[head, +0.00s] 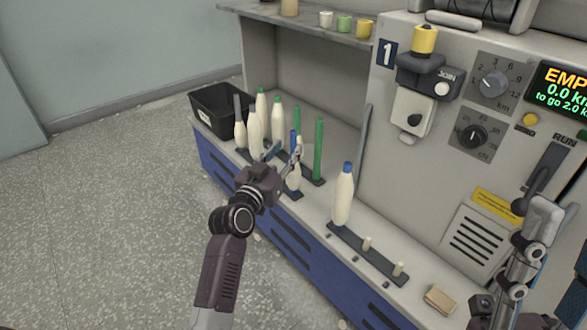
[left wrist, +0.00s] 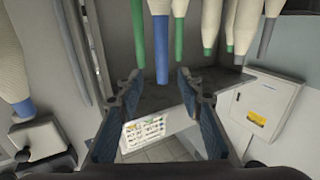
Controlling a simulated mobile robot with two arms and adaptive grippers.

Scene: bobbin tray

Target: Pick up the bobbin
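A cream bobbin with a blue tip (head: 293,178) stands on the machine's ledge, partly hidden by my left gripper (head: 283,151). In the left wrist view my left gripper (left wrist: 160,88) is open, its two fingers apart with nothing between the pads. There the blue tip of this bobbin (left wrist: 161,62) shows just beyond the gap between the fingers, apart from both. A second cream bobbin with a blue tip (head: 342,198) stands nearer, to the right. Parts of my right arm show at the lower right of the head view, but its fingers cannot be made out.
Several cream bobbins with green tips (head: 277,124) stand behind on the ledge. A bare green tube (head: 318,150) stands close to the right of my left gripper. A black bin (head: 213,112) is at the far end. The control panel (head: 450,165) rises at right.

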